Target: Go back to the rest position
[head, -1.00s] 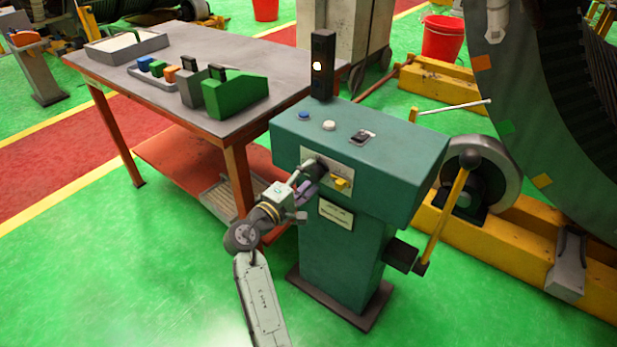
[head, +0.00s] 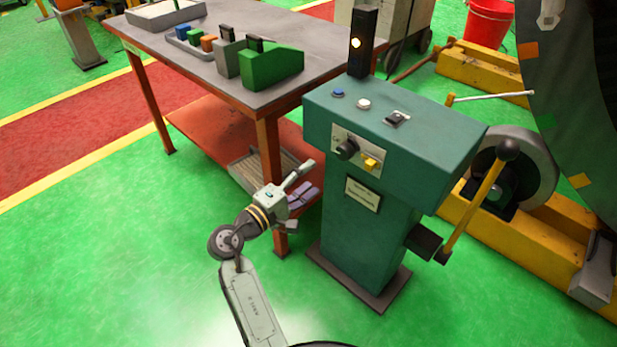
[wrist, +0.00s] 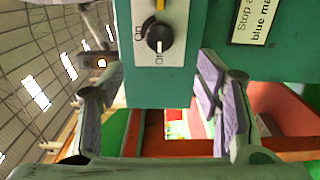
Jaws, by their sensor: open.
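My gripper (head: 302,186) is in the head view, left of the green control console (head: 345,235) and in front of the worktable's leg. In the wrist view its two purple-padded fingers (wrist: 160,110) are spread apart, with nothing between them. The console's black rotary knob (head: 346,149) is free of the fingers. In the wrist view the knob (wrist: 160,38) shows ahead, between On and Off labels, with a yellow switch (wrist: 160,4) beside it.
A worktable (head: 200,73) behind holds a green block (head: 272,68), a grey block and small coloured pieces. A yellow-handled lever (head: 474,208) juts from the console's right side. A large ring machine (head: 580,90) stands right. Green floor (head: 90,260) at left is clear.

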